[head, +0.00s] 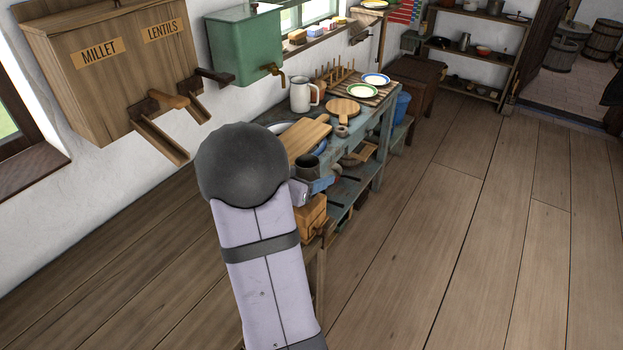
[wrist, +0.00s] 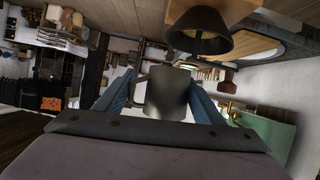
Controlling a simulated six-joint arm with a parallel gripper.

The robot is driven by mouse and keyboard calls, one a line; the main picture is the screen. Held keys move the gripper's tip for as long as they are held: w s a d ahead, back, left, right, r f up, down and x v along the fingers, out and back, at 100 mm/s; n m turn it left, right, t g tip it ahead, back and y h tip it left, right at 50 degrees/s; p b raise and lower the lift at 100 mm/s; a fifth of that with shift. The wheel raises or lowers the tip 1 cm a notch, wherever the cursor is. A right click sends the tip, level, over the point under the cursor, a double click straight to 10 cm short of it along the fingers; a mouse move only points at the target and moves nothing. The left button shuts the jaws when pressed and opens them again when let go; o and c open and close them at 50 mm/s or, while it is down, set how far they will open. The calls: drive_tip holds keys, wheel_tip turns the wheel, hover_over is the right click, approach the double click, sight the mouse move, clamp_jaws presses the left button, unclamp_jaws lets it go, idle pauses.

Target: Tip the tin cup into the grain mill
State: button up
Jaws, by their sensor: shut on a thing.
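A blue-grey bench holds a cutting board (head: 307,140), a white jug (head: 303,94) and plates (head: 363,91). Wooden blocks or a box (head: 312,212) show beside my arm. A green tank (head: 243,45) and a grain bin (head: 105,65) hang on the wall. The floor at right is clear.

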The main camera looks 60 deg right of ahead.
drive_tip(key=shift+r, duration=0.1)
idle(0.3)
wheel_tip(320, 180, up, 6)
drive_tip(key=p, duration=0.7)
drive_tip(key=shift+w, duration=0.1)
idle(0.3)
